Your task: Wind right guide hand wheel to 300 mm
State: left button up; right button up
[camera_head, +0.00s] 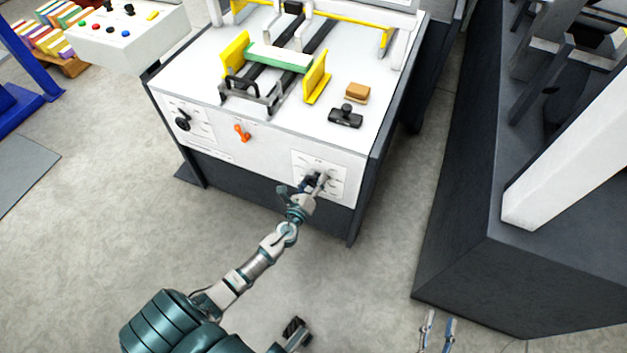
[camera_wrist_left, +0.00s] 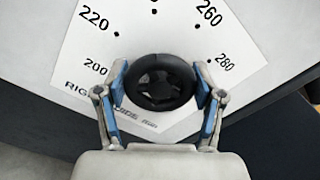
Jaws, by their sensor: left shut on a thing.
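The right guide hand wheel (camera_wrist_left: 160,82) is a black spoked wheel on a white dial plate (camera_wrist_left: 75,60). My left gripper (camera_wrist_left: 160,96) is shut on the wheel, one blue-padded finger on each side of its rim. The dial reads 200, 220, 260 and 280 around the wheel; I cannot tell which mark the wheel points at. In the head view my left gripper (camera_head: 315,182) is at the right dial plate (camera_head: 333,164) on the machine's front panel and mostly hides the wheel. My right gripper (camera_head: 438,330) is at the bottom edge, fingers apart and empty.
The machine's white front also bears a left hand wheel (camera_head: 183,124) and an orange lever (camera_head: 242,132). Yellow guides (camera_head: 317,78), a brown block (camera_head: 357,93) and a black device (camera_head: 345,116) are on top. A dark machine (camera_head: 470,220) stands right, with open floor between.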

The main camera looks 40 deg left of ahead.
pick_arm(q)
jog(key=shift+s+d+f, duration=0.15)
jog(key=shift+d+f, duration=0.05)
jog(key=shift+f, duration=0.35)
jog(key=o, duration=1.2)
jog(key=shift+c, duration=0.2)
jog(key=shift+a+r, duration=0.1)
jog(key=shift+r, duration=0.1)
jog(key=shift+r, duration=0.1)
jog(key=v, duration=1.1)
jog(key=shift+s, duration=0.35)
